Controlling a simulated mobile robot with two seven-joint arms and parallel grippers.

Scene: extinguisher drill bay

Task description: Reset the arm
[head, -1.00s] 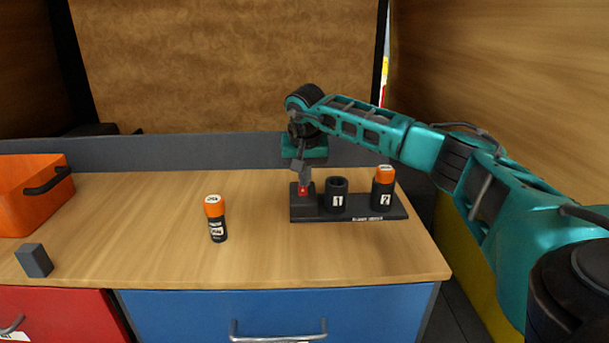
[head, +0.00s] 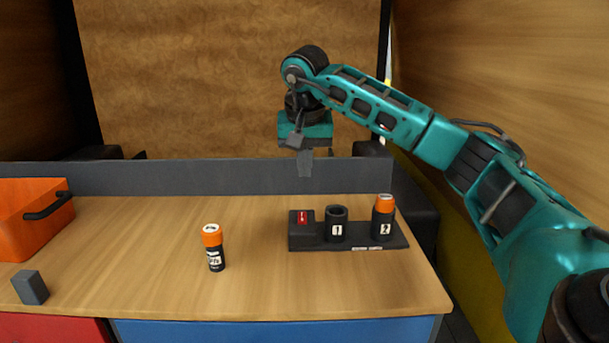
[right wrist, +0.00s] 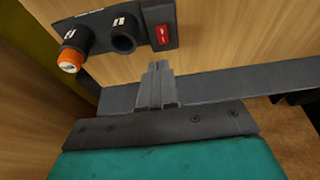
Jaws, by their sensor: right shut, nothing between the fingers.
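My right gripper (head: 304,162) hangs in the air above the back of the bench, shut and empty, pointing down. In the right wrist view its shut fingers (right wrist: 158,85) show at the middle. Below it, apart from it, is a black holder base (head: 350,246) with a red switch (head: 303,217) at its left end. The switch also shows in the right wrist view (right wrist: 163,35). My left gripper is not in view.
The holder has an empty cup 1 (head: 336,228) and cup 2 (head: 382,229) holding an orange-capped cylinder (head: 385,202). Another orange-capped cylinder (head: 213,250) stands on the bench. A grey block (head: 30,287) and orange bin (head: 28,222) are left. A grey ledge (head: 190,178) runs behind.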

